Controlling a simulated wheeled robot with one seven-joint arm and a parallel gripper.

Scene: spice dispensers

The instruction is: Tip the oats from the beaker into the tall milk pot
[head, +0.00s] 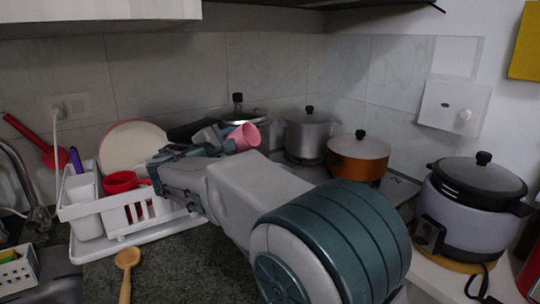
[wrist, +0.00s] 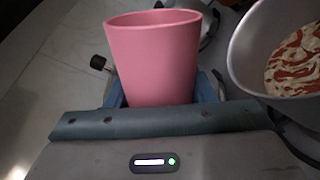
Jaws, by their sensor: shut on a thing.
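My gripper (head: 215,138) is shut on a pink beaker (head: 243,137) above the back of the counter. In the wrist view the beaker (wrist: 155,58) sits between the gripper fingers (wrist: 160,95). In the head view it is tilted, with its mouth toward the right. Its contents are hidden. In the wrist view an open pale metal vessel (wrist: 243,65), holding a cream and reddish mix, is to the right of the beaker and apart from it. I cannot tell whether it is the tall milk pot. A tall grey lidded pot (head: 305,136) stands right of the beaker in the head view.
Another lidded pot (head: 238,106) is behind the beaker. An orange lidded pot (head: 357,160) and a large cooker (head: 470,215) are to the right. A white dish rack (head: 105,212) stands left, with a wooden spoon (head: 127,262) in front. Tiled wall closes the back.

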